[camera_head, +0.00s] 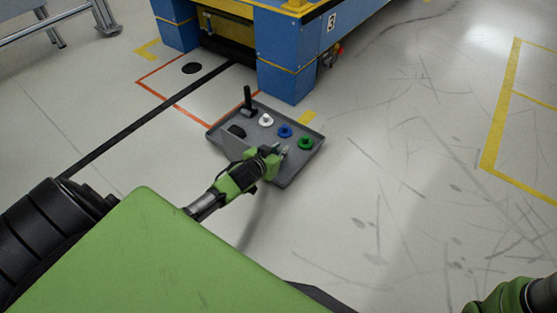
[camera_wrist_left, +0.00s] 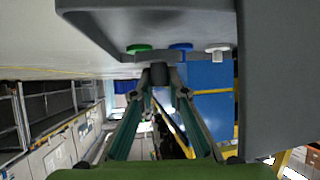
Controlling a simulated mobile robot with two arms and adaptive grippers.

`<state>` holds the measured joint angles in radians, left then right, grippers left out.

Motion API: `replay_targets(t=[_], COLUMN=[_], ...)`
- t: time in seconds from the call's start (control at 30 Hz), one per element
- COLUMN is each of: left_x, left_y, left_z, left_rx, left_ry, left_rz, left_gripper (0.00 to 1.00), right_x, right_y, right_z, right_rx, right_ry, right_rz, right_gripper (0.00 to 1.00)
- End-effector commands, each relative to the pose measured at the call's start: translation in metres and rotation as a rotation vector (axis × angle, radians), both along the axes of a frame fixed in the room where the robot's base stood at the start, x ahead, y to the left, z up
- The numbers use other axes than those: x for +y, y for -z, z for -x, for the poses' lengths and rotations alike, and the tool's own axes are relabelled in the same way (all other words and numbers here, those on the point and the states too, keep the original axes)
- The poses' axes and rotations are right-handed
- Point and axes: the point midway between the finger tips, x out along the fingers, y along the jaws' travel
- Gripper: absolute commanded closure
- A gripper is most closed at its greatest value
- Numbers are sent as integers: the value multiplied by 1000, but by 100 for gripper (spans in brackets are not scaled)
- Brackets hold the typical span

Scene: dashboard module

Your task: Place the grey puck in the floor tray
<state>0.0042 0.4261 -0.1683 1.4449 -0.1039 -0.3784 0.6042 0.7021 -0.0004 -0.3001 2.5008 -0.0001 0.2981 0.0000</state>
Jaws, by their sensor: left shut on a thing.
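The grey floor tray (camera_head: 303,165) lies on the floor in front of the blue machine. My left gripper (camera_head: 282,151) is over the tray's near part, left of the green puck. In the left wrist view, the left gripper (camera_wrist_left: 158,82) is shut on a small dark grey piece, the grey puck (camera_wrist_left: 158,71). In the head view I cannot make out the puck at the fingertips. The tray (camera_wrist_left: 150,20) fills the top of the wrist view. I cannot tell whether the puck touches it. My right gripper is not in view.
The tray holds a green puck (camera_head: 305,143), a blue puck (camera_head: 285,131), a white puck (camera_head: 266,120), a black upright handle (camera_head: 248,102) and a dark piece (camera_head: 237,131). The blue machine (camera_head: 290,60) stands just behind. The floor to the right is clear.

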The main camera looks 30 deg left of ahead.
Motion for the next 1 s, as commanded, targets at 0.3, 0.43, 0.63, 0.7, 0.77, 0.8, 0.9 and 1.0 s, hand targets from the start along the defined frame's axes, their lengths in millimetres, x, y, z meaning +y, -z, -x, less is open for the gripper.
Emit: replay_targets(t=[0.3, 0.43, 0.63, 0.7, 0.77, 0.8, 0.9, 1.0], left_x=[0, 0, 0, 0, 0, 0, 0, 0], left_y=[33, 41, 38, 39, 41, 43, 41, 42], left_z=[0, 0, 0, 0, 0, 0, 0, 0], left_rx=[-1, -1, -1, -1, -1, -1, -1, 0], left_ry=[1, 0, 0, 0, 0, 0, 0, 0], left_rz=[-2, -1, 0, 0, 0, 0, -1, -1], left_gripper=[100, 100, 100, 100, 100, 100, 69, 69], right_x=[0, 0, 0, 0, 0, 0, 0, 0], right_y=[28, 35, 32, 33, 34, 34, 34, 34], right_z=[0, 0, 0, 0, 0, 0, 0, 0], right_rx=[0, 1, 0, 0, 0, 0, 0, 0], right_ry=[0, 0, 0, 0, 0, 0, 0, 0], right_rz=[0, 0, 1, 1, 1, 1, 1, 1], right_gripper=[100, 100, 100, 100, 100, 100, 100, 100])
